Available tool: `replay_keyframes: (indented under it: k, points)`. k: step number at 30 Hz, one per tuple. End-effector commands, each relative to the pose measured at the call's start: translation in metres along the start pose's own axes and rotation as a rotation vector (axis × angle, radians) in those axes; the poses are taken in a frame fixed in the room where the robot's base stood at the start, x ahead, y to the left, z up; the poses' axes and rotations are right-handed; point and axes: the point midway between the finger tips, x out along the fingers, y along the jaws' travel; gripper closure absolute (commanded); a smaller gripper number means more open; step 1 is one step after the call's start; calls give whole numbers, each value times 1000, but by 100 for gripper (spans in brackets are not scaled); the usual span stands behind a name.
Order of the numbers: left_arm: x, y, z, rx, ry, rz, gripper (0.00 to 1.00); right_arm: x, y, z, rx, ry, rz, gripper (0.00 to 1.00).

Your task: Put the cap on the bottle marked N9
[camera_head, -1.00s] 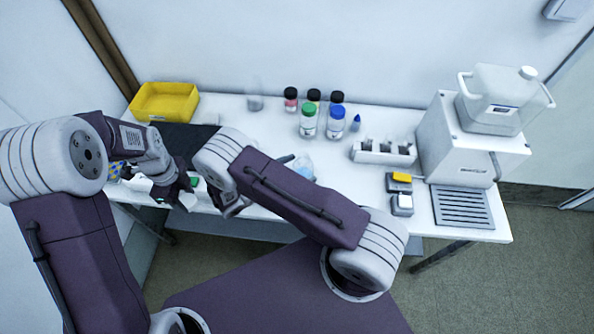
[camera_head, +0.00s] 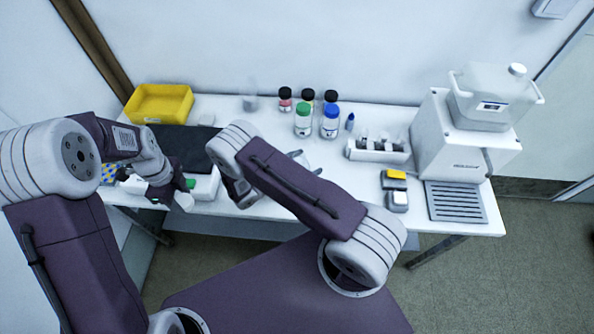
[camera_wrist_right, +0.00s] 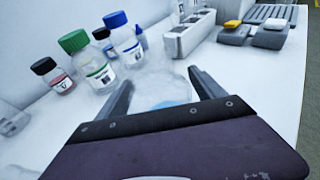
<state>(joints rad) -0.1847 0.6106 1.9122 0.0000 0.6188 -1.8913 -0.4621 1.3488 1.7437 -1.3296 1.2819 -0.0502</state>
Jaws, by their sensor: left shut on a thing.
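In the head view, bottles stand at the back: a green-capped one (camera_head: 303,124), a blue-capped one (camera_head: 329,127), a red-labelled black-capped one (camera_head: 285,101) and other black-capped ones behind. The wrist view also shows the green-capped bottle (camera_wrist_right: 97,72) and blue-capped bottle (camera_wrist_right: 128,46). Their marks are too small to read. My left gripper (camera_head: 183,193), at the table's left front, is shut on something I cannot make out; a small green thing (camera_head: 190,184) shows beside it. My right gripper (camera_wrist_right: 162,95) is open, its fingers either side of a clear vessel with something blue (camera_wrist_right: 172,102).
A yellow bin (camera_head: 159,103) stands at back left, near a dark panel (camera_head: 190,143). A white rack (camera_head: 376,151) and a white machine with a jug (camera_head: 455,135) stand at right. Small yellow-topped and grey-topped blocks (camera_head: 395,190) lie before the machine.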

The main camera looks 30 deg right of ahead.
Motion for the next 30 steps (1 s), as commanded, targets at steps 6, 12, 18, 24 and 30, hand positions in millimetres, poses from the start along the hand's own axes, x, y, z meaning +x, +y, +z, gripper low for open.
replay_keyframes:
  k: [6, 12, 18, 24, 30]
  points:
    - [0, 0, 0, 0, 0, 0, 92, 0, 0, 0, 0, 0, 0, 87]
    - [0, 0, 0, 0, 0, 0, 92, 0, 0, 1, 0, -1, 0, 94]
    - [0, 0, 0, 0, 0, 0, 92, -1, 0, 4, 1, -1, 0, 94]
    - [0, 0, 0, 0, 0, 0, 92, -5, 1, 16, 2, -1, 1, 94]
    - [0, 0, 0, 0, 0, 0, 92, -12, 1, 38, 2, -1, 1, 94]
